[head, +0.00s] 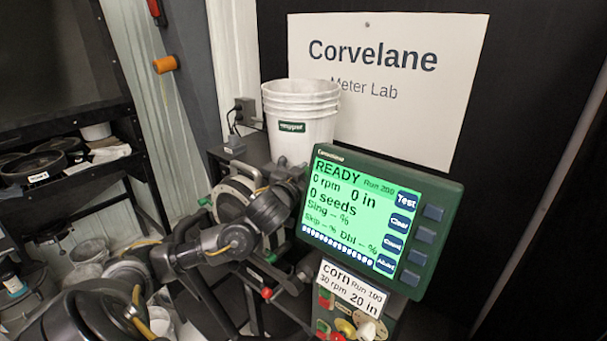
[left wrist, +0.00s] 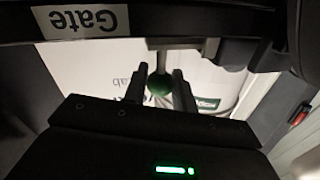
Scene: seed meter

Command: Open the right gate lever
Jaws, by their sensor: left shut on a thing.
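In the left wrist view, a green ball knob (left wrist: 160,86) sits on a short metal stem under a dark bar with a "Gate" label (left wrist: 80,21). My left gripper (left wrist: 160,79) is shut on this knob, with one dark finger on each side. In the head view my left arm crosses in front of the round seed meter (head: 234,203), and its fingers and the held knob cannot be made out. One green knob (head: 203,201) shows at the meter's left edge and another green knob (head: 271,257) shows below it. My right gripper is not in view.
A green monitor (head: 440,235) reading READY stands close right of the meter. A stack of white buckets (head: 300,130) stands behind it. A red knob (head: 267,294) and a control panel with a corn card (head: 351,288) are below. A shelf with parts (head: 60,180) is at left.

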